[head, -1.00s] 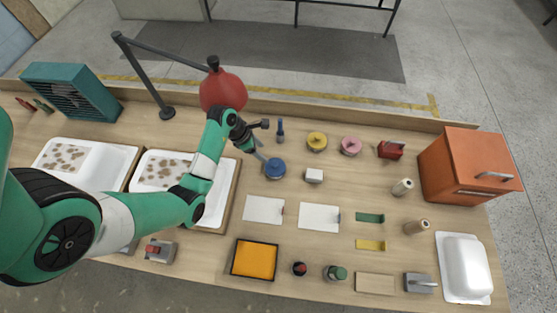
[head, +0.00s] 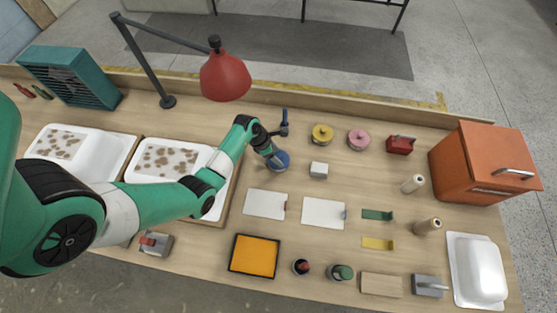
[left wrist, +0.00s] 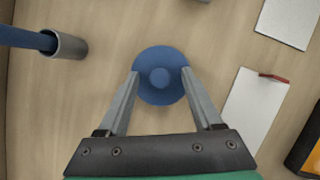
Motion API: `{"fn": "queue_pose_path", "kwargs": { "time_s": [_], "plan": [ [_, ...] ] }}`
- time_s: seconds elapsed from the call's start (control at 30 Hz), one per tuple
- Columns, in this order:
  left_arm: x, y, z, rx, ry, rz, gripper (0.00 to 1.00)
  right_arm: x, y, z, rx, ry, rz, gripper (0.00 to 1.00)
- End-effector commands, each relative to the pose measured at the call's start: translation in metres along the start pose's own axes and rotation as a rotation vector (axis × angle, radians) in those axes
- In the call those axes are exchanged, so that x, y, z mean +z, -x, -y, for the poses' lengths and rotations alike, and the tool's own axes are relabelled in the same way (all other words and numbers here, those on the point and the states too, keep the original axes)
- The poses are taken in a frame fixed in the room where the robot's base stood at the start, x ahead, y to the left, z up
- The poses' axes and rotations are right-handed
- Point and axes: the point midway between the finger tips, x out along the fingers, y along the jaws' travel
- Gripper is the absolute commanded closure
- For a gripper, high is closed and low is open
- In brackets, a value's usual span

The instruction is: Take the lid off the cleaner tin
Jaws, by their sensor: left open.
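The tin with the round blue lid (head: 279,161) stands on the table in the head view, partly hidden by my left gripper. In the left wrist view the blue lid (left wrist: 160,92) shows from above, with a round blue knob at its centre. My left gripper (head: 274,154) is over this tin and points down. In the left wrist view its open fingers (left wrist: 160,72) stand on either side of the lid's knob, near the rim; I cannot tell whether they touch the lid. The tin's body is hidden under the lid in that view. My right gripper is not in view.
A blue-handled tool in a grey cup (left wrist: 68,45) stands close by. A yellow-lidded tin (head: 322,133), a pink-lidded tin (head: 358,138) and a white block (head: 318,170) are to the right. A red lamp (head: 225,77) hangs behind. White cards (head: 265,204) lie in front.

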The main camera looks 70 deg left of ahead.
Motion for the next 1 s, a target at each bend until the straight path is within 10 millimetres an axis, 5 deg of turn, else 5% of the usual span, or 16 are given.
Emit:
{"fn": "queue_pose_path", "kwargs": {
  "time_s": [0.13,0.5,1.0],
  "plan": [
    [0.0004,0.0011,0.0000,0.000,0.000,0.000,0.35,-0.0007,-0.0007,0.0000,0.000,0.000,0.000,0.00],
    [0.0003,0.0012,0.0002,-0.001,0.000,0.000,1.00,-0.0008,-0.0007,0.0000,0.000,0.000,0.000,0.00],
    [0.0046,0.0108,-0.0001,0.000,-0.001,0.001,1.00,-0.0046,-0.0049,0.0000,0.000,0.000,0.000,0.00]
  ]
}}
